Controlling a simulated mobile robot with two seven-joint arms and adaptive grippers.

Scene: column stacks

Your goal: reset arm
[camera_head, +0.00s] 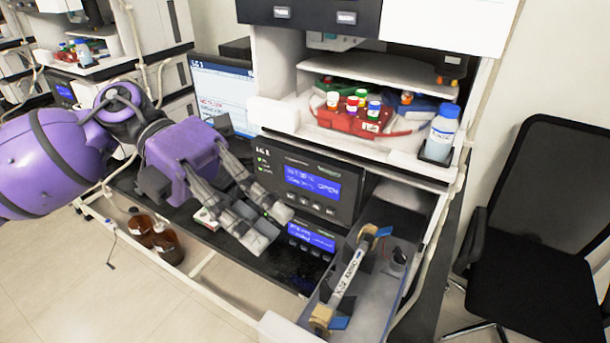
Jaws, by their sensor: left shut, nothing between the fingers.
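My left arm comes in from the left, purple and black. My left gripper (268,227) is shut and empty, its grey fingers pointing right and down in front of the lower instrument panels. A labelled column (347,279) with tan end fittings lies slanted across holders in an open grey tray (378,316) at the lower right. The gripper is to the left of the column and apart from it. My right gripper is not in view.
An instrument with a blue display (313,184) stands behind the fingers. Above it are a red vial rack (350,119) and a white bottle with a blue cap (441,135). A monitor (222,88) stands behind the wrist. Brown bottles (168,246) stand low left; a black chair (545,210) is at right.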

